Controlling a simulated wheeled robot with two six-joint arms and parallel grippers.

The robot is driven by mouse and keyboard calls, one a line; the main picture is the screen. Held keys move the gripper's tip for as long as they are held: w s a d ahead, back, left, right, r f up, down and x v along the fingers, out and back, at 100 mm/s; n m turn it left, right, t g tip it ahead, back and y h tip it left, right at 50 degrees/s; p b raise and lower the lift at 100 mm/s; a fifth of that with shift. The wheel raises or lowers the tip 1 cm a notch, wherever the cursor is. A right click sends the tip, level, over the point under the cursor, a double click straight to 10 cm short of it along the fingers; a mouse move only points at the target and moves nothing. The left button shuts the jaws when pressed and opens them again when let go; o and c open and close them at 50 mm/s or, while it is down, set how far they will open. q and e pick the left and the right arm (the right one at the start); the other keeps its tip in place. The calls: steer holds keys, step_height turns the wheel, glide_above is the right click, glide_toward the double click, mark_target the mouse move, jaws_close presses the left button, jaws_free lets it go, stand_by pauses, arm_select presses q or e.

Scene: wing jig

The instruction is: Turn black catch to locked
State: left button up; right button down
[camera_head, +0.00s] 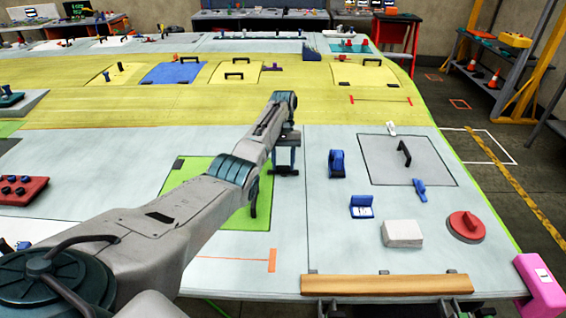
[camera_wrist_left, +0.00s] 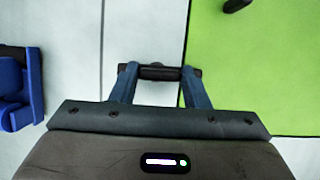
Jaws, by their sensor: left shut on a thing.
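My left gripper (camera_head: 285,168) reaches down at the right edge of the green panel (camera_head: 215,178). In the left wrist view its two blue fingers (camera_wrist_left: 160,73) are shut on a short black catch (camera_wrist_left: 158,71), which lies crosswise between the tips. The catch sits close to the edge of the green panel (camera_wrist_left: 250,90); whether it overlaps that edge is hard to tell. In the head view the gripper mostly hides it. A black handle (camera_wrist_left: 235,4) on the green panel shows at the top of the wrist view. My right gripper is not in view.
A blue clamp-like object (camera_head: 337,163) stands right of the gripper, also in the wrist view (camera_wrist_left: 18,90). Farther right are a grey panel (camera_head: 385,170) with a handle, a blue catch (camera_head: 420,188), a white block (camera_head: 402,234) and a red disc (camera_head: 466,226).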

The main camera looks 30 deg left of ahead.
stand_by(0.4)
arm_select(q)
steer(key=o, duration=1)
steer(key=shift+w, duration=0.1)
steer(key=v, duration=1)
steer(key=shift+w+a+r, duration=0.15)
steer(key=shift+r, duration=0.2)
steer(key=shift+r, duration=0.1)
